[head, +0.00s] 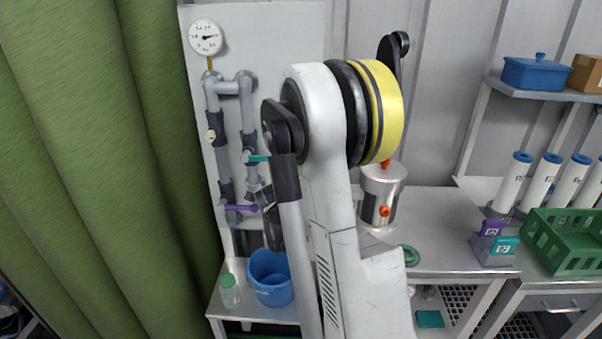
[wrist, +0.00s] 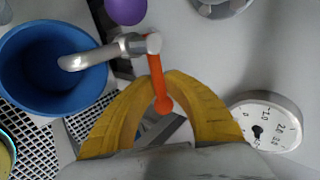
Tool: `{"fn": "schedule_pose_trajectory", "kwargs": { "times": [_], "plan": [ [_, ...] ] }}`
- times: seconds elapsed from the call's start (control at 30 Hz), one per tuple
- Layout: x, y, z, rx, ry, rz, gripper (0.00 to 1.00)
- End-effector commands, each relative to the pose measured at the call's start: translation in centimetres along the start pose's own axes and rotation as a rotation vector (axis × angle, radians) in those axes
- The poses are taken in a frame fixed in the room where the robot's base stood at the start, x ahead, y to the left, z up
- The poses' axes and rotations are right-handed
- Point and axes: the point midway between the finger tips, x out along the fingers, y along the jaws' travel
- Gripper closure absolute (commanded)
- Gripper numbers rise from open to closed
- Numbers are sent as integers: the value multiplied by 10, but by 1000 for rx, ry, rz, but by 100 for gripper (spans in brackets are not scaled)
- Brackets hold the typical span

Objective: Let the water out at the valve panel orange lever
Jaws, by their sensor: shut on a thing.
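The orange lever (wrist: 160,102) shows in the wrist view on the end of a metal tap (wrist: 112,50). My gripper (wrist: 160,82) has its two yellow fingers closed on the lever's shaft, and the lever's rounded end sticks out between them. The tap's spout opens over a blue bucket (wrist: 22,75); I see no water stream. In the head view the valve panel (head: 292,30) stands behind my arm, with a teal lever (head: 260,158) and a purple lever (head: 240,208) on its grey pipes. My arm hides the orange lever and my gripper there.
A gauge (wrist: 270,122) is right of my fingers, and another view of a gauge (head: 206,37) tops the panel. The blue bucket (head: 270,288) and a clear bottle (head: 229,292) stand below. A metal pot (head: 376,188) and green crate (head: 565,262) are at right; a green curtain (head: 90,150) hangs left.

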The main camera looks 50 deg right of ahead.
Motion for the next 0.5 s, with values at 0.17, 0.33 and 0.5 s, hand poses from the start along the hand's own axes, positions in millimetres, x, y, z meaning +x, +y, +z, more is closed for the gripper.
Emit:
{"fn": "schedule_pose_trajectory", "kwargs": {
  "times": [0.17, 0.33, 0.5],
  "plan": [
    [-1, 2, 1, 11, 11, 4, 100],
    [-6, 8, 5, 115, 123, 4, 100],
    [-11, 13, 5, 219, 227, 3, 100]
  ]
}}
